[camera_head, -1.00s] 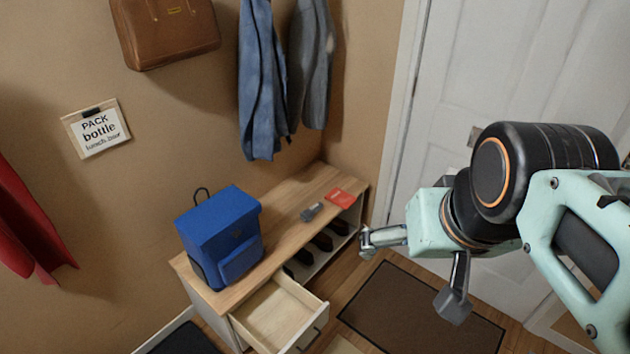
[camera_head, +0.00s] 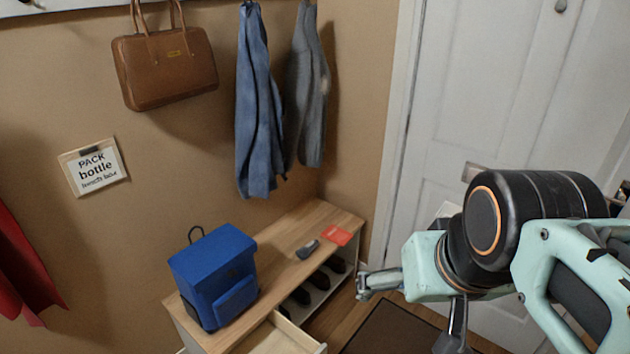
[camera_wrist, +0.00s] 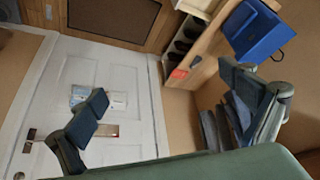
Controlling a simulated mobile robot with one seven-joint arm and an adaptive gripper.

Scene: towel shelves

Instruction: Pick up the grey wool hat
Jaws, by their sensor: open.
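I cannot make out a grey wool hat in either view. A small dark grey item (camera_head: 307,249) lies on the bench beside a red card, too small to identify. A grey garment (camera_head: 307,100) hangs on the wall beside a blue one; its shape is long, not like a hat. My gripper (camera_head: 408,318) is open and empty, to the right of the bench in the head view. In the wrist view, the fingers of my gripper (camera_wrist: 165,90) are spread wide with nothing between them.
A blue backpack (camera_head: 215,275) stands on the wooden bench (camera_head: 290,235); it also shows in the wrist view (camera_wrist: 258,38). A drawer (camera_head: 285,340) is open below. Shoes fill the lower shelf. A brown bag (camera_head: 170,70) hangs on the wall. A white door (camera_head: 470,90) is at right.

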